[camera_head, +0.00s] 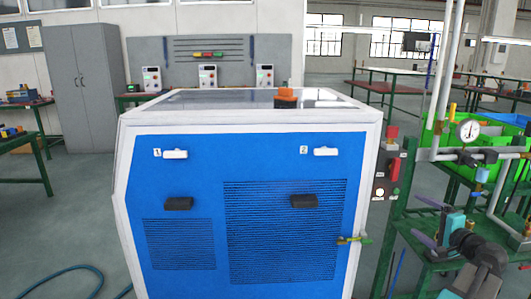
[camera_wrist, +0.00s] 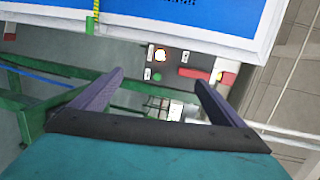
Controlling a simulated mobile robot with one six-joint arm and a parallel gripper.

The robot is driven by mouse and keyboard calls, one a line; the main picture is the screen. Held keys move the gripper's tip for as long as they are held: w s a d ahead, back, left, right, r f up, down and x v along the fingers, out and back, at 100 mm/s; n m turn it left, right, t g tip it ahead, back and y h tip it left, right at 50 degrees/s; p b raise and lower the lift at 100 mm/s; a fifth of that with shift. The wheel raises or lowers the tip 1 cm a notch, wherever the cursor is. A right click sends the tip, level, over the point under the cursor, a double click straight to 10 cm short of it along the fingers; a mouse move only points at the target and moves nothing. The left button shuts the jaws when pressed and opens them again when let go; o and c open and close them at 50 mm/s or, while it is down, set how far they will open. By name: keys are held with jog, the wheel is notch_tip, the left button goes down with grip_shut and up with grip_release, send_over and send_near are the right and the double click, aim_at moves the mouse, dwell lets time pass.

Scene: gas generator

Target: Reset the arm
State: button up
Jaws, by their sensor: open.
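My gripper (camera_head: 421,219) is at the lower right in the head view, to the right of the blue and white generator cabinet (camera_head: 190,225). Its two purple fingers are spread apart with nothing between them, as the wrist view (camera_wrist: 160,80) also shows. My dark wrist and forearm are behind it at the lower right. The wrist view shows the cabinet's blue panel (camera_wrist: 165,12) upside down beyond the fingers. A grey control box (camera_head: 386,175) with a red switch is right of the cabinet, and it also shows between the fingertips in the wrist view (camera_wrist: 180,60).
A green metal stand with pipes and a pressure gauge (camera_head: 468,130) is close to my arm on the right. A small brass valve (camera_head: 352,239) sticks out at the cabinet's right edge. A blue hose (camera_head: 65,275) lies on the floor at left. Open floor is left of the cabinet.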

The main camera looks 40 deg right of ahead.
jog(key=w+a+f+n+g+y+p, duration=0.35)
jog(key=w+a+f+y, duration=0.25)
jog(key=w+a+f, duration=1.2)
jog(key=w+a+f+n+g+y+p, duration=0.2)
jog(key=w+a+f+n, duration=0.15)
jog(key=a+f, duration=0.45)
jog(key=w+a+f+n+g+y+p, duration=0.15)
jog(key=w+a+f, duration=0.3)
jog(key=a, duration=0.75)
jog(key=s+a+f+n+g+y+p, duration=0.1)
jog(key=s+a+f+n+g, duration=0.1)
jog(key=a+f, duration=0.35)
jog(key=s+a+f+n+g+p, duration=0.1)
jog(key=s+a+f+n+g, duration=0.15)
jog(key=a, duration=0.65)
jog(key=s+a+f+n+g+y+p, duration=0.1)
jog(key=s+a+f+n+g, duration=0.15)
jog(key=a, duration=0.45)
jog(key=s+a+f+n+g+h+p, duration=0.2)
jog(key=s+a, duration=0.3)
jog(key=s, duration=0.4)
jog(key=s+a+f+n+g+h+p, duration=0.2)
jog(key=s+a+n+g+h, duration=0.1)
jog(key=s, duration=0.6)
jog(key=shift+a+f+n+g, duration=0.3)
jog(key=shift+a+n+g, duration=0.3)
jog(key=shift+a+n, duration=0.65)
